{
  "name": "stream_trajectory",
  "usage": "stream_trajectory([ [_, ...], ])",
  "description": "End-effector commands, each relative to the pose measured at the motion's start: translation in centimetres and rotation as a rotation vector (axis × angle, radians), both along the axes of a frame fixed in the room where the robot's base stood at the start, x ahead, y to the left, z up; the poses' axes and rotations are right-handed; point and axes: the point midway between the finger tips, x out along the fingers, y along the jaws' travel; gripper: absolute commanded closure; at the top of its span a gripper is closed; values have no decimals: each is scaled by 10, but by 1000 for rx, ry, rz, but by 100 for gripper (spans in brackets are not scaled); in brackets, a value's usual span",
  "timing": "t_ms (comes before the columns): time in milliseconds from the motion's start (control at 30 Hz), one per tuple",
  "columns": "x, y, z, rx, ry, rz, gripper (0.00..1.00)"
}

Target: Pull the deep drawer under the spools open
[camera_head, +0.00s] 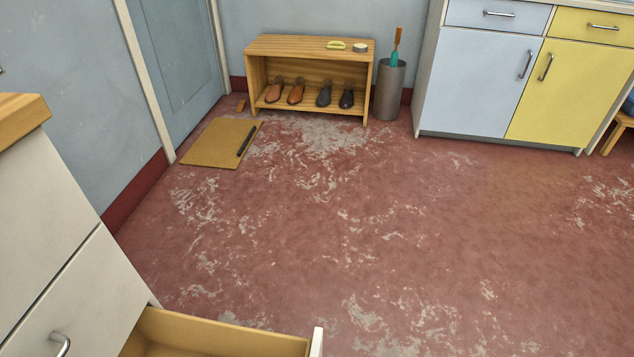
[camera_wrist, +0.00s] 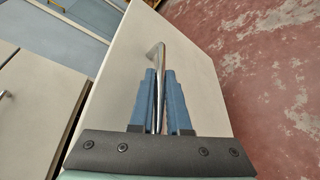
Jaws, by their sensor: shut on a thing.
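In the wrist view my gripper (camera_wrist: 160,78) has its two blue fingers shut around a curved metal handle (camera_wrist: 157,50). The handle is on a pale, flat drawer front (camera_wrist: 200,75). In the head view a deep drawer with a wooden inside (camera_head: 225,330) stands out from the white cabinet (camera_head: 60,265) at the bottom left. The edge of its white front (camera_head: 317,342) shows at the bottom of the picture. The visible part of its inside looks empty. My gripper is outside the head view. No spools show in either view.
The red, worn floor (camera_head: 320,230) is clear to the right of the drawer. A wooden shoe bench (camera_head: 310,45), a bin (camera_head: 390,90) and a brown mat (camera_head: 215,145) are at the back. Blue and yellow cupboards (camera_head: 480,85) stand at the back right.

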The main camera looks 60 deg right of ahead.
Motion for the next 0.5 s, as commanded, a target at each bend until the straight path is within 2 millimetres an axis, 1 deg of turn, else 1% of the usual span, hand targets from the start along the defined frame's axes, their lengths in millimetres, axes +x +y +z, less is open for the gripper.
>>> stream_trajectory([
  [67,0,2,0,2,1,3,100],
  [100,0,1,0,2,1,3,78],
  [167,0,1,0,2,1,2,67],
  [200,0,1,0,2,1,2,60],
  [233,0,1,0,2,1,2,55],
  [500,0,1,0,1,2,1,55],
])
